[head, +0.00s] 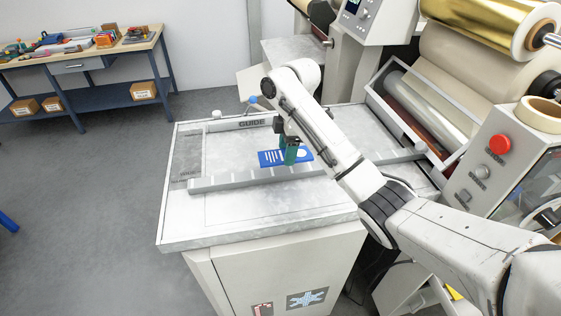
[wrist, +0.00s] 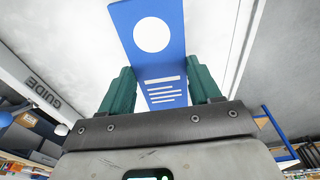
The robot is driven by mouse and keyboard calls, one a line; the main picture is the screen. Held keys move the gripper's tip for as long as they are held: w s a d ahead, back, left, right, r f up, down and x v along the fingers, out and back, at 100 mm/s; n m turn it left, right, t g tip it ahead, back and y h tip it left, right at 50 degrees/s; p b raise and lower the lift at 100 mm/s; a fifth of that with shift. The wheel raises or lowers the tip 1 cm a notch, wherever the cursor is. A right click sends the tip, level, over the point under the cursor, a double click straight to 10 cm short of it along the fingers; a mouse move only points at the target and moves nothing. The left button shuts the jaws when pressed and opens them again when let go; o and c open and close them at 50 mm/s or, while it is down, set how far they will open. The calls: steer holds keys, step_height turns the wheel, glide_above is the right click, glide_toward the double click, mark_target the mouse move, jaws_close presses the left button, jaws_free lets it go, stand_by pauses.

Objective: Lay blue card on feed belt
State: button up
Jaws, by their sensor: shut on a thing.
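The blue card (head: 268,158), with a white circle and white lines, is over the feed table between its two guide bars. It also shows in the wrist view (wrist: 155,38). My gripper (head: 291,155) has its green fingers shut on the card, one on each side of it in the wrist view (wrist: 160,85). The pale grey feed belt (head: 230,152) lies below the card. I cannot tell whether the card touches the belt.
A back bar marked GUIDE (head: 252,124) and a front rail (head: 245,181) flank the card. The laminating machine, with a gold roll (head: 485,20) and red stop button (head: 500,144), stands to the right. A workbench (head: 85,55) is far left; the floor between is clear.

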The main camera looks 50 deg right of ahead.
mark_target(280, 153)
steer(key=shift+w+a+f, duration=0.2)
steer(key=shift+w+f, duration=0.15)
steer(key=shift+w, duration=0.2)
steer(key=shift+w+f+b, duration=0.25)
steer(key=shift+b, duration=0.2)
steer(key=shift+a+f, duration=0.15)
steer(key=shift+f, duration=0.15)
steer(key=shift+a+f, duration=0.2)
steer(key=shift+f, duration=0.25)
step_height(280, 153, down, 2)
steer(key=shift+f+p, duration=0.15)
steer(key=shift+p, duration=0.4)
steer(key=shift+f, duration=0.25)
steer(key=shift+f, duration=0.15)
